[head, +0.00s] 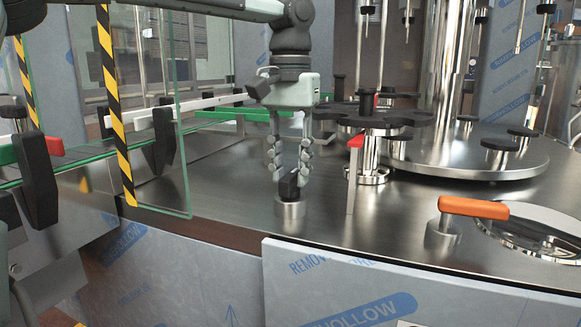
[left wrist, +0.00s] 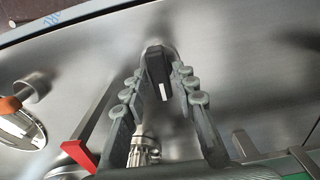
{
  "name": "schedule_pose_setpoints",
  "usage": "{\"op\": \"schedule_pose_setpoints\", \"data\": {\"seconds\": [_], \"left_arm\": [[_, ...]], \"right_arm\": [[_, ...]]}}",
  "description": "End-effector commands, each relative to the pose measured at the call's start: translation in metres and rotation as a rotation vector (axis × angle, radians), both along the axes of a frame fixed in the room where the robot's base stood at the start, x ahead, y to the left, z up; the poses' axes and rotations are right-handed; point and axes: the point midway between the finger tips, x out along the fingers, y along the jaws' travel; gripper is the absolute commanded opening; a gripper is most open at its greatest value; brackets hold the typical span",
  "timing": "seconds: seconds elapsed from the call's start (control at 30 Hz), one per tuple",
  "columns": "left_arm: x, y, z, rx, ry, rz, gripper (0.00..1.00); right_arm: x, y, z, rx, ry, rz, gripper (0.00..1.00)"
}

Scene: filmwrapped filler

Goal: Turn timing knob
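The timing knob is a black pointer knob (head: 289,187) with a white mark, on a short round metal base (head: 290,212) on the steel machine deck. It also shows in the left wrist view (left wrist: 157,66), upper middle, with its white mark facing the camera. My left gripper (head: 289,172) points down over the knob. Its fingers are apart, one on each side of the knob's top; in the left wrist view the fingertips (left wrist: 160,76) flank it. The fingers look close to the knob, but I cannot tell whether they touch it. My right gripper is not in view.
A red-topped metal post (head: 353,165) stands just right of the knob, and a black star wheel (head: 375,114) behind it. An orange-handled lever (head: 473,208) is at front right. A glass panel with striped edge (head: 117,110) stands left. Deck in front is clear.

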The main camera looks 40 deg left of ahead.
Motion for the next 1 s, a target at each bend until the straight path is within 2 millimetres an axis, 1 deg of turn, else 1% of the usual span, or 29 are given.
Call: {"op": "schedule_pose_setpoints", "data": {"seconds": [0.03, 0.07, 0.27, 0.33, 0.47, 0.57, 0.8, 0.9, 1.0], "left_arm": [[0.0, 0.0, 0.0, 0.0, 0.0, 0.0, 0.37], [0.0, 0.0, 0.0, 0.0, 0.0, 0.0, 0.4], [0.0, 0.0, -0.001, 0.0, 0.001, -0.001, 0.4], [0.0, 0.0, 0.0, 0.0, 0.001, -0.001, 0.4], [0.0, 0.0, 0.009, 0.0, -0.001, 0.0, 0.4], [0.0, -0.001, 0.025, -0.001, -0.002, 0.001, 0.4], [0.0, -0.001, 0.077, -0.001, -0.002, 0.001, 0.4], [0.0, 0.0, 0.095, 0.0, -0.002, 0.0, 0.4], [0.0, 0.0, 0.108, 0.0, 0.0, 0.001, 0.4]], "right_arm": [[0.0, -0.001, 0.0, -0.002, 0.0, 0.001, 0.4], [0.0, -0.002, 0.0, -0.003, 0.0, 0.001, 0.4], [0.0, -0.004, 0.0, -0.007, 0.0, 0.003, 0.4], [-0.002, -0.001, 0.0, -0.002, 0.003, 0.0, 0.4], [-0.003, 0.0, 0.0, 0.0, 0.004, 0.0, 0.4], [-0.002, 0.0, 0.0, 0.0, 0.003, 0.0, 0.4], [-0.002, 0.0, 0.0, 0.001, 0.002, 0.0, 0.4], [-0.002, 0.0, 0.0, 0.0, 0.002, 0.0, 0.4], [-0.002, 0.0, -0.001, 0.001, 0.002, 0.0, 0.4]]}}
